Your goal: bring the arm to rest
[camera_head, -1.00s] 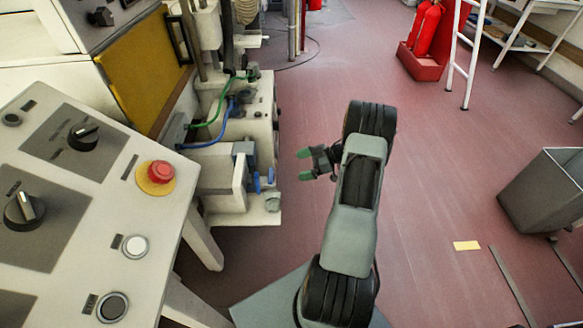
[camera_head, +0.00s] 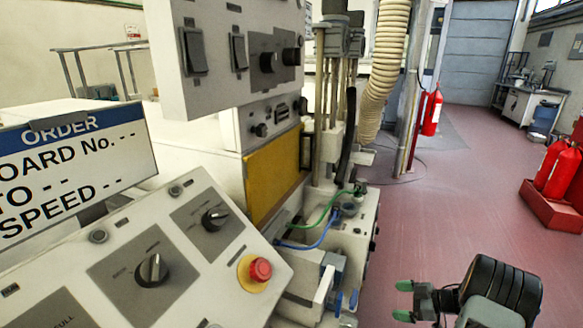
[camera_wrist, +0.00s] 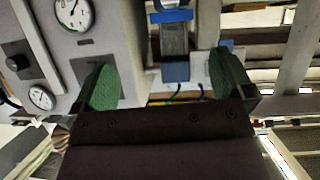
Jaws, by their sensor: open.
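My gripper (camera_head: 404,300) shows at the bottom right of the head view, its two green-tipped fingers apart and pointing left. Nothing is between them. My arm is folded beside it, partly cut off by the lower edge of the picture. In the wrist view my gripper (camera_wrist: 160,88) also shows its two green pads spread wide and empty. Beyond the pads are a grey panel with round gauges (camera_wrist: 74,12) and a blue-and-grey fitting (camera_wrist: 174,45), apart from the fingers as far as I can tell.
A sloped control panel (camera_head: 215,268) with knobs and a red button (camera_head: 260,269) stands at left, below an order sign (camera_head: 70,165). The machine's yellow panel (camera_head: 272,175) is behind. Fire extinguishers (camera_head: 562,172) stand in a red holder at right. The red floor (camera_head: 450,210) between is clear.

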